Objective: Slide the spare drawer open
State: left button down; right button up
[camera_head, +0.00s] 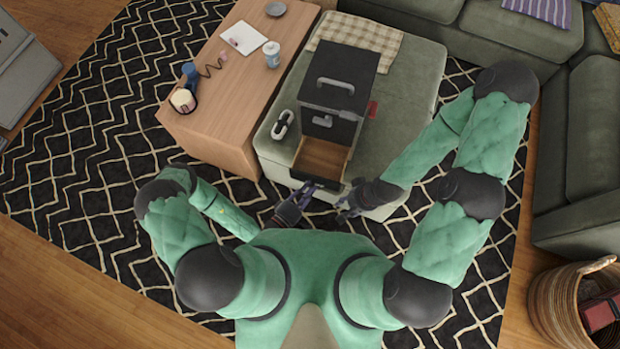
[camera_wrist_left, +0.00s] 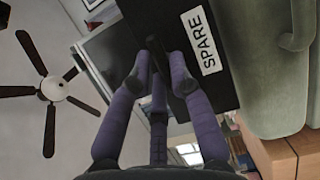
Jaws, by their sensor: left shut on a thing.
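A dark cabinet (camera_head: 340,72) stands on the green ottoman. Its lower drawer, the spare drawer (camera_head: 322,158), is slid out toward me, and its bare wooden inside shows. In the left wrist view its dark front (camera_wrist_left: 225,85) carries a white label (camera_wrist_left: 201,40) reading SPARE. My left gripper (camera_head: 306,190) is at the drawer's front edge. In the left wrist view its purple fingers (camera_wrist_left: 163,68) are shut on the dark handle (camera_wrist_left: 154,46), which they partly hide. My right gripper (camera_head: 346,206) is open and empty, just right of the drawer front and apart from it.
The ottoman (camera_head: 412,80) also bears a checked cloth (camera_head: 362,36) and a small black-and-white object (camera_head: 283,124). A wooden table (camera_head: 225,105) on the left holds a cup (camera_head: 272,54), paper and a blue item. A green sofa borders the right, with a wicker basket (camera_head: 555,310) nearby.

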pick_arm(q)
jog(key=c, duration=1.1)
grip_release()
jog(key=shift+w, duration=0.1)
jog(key=shift+v, duration=6)
jog(key=shift+d, duration=0.1)
